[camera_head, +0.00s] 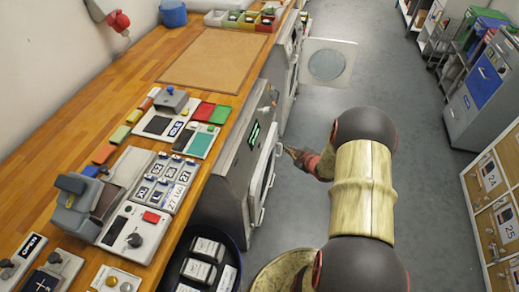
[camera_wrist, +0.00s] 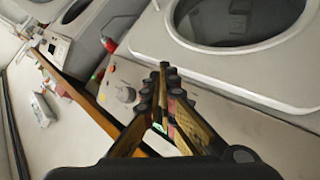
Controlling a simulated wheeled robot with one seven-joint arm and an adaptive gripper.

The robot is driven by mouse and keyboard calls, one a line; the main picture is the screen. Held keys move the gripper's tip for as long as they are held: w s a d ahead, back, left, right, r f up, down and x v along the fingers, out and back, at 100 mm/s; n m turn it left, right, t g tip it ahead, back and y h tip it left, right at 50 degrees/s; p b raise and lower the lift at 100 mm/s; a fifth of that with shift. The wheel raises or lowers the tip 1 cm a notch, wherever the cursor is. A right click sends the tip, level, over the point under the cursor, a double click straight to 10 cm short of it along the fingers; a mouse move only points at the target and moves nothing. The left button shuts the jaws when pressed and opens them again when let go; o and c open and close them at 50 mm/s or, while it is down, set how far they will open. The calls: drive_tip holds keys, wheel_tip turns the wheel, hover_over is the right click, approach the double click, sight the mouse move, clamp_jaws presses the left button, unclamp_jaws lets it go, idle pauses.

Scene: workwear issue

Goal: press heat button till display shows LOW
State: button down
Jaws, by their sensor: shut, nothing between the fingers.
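A dark display (camera_head: 254,135) with green characters sits on the grey front of a machine below the counter. Its text is too small to read. My gripper (camera_head: 287,150) is shut and empty, just right of this machine near its light handle. In the wrist view my gripper (camera_wrist: 164,68) is shut and points across a pale control panel (camera_wrist: 215,110). A bit of green shows between the fingers. I cannot tell which control is the heat button, or whether the fingertips touch anything.
A wooden counter (camera_head: 215,58) holds several switch boxes and coloured blocks. A machine door with a round window (camera_head: 327,65) stands out into the aisle. A dark tub (camera_head: 240,240) of boxes is below the counter. Wooden lockers (camera_head: 490,210) stand at right.

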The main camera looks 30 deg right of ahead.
sight(259, 145)
drive_tip(key=shift+w+a+r+n+t, duration=0.3)
drive_tip(key=shift+w+r+t, duration=0.15)
drive_tip(key=shift+r, duration=0.15)
drive_tip(key=w+a+f+b, duration=0.2)
drive_tip(key=w+a+b, duration=0.2)
drive_tip(key=w+a, duration=0.1)
drive_tip(key=shift+w+a+f, duration=0.2)
drive_tip(key=shift+w+f, duration=0.15)
drive_tip(key=shift+w, duration=0.25)
drive_tip(key=shift+w+a, duration=0.1)
idle(1.2)
drive_tip(key=shift+w+a+f+b, duration=0.1)
drive_tip(key=shift+w+a+b, duration=0.1)
drive_tip(key=shift+b, duration=0.2)
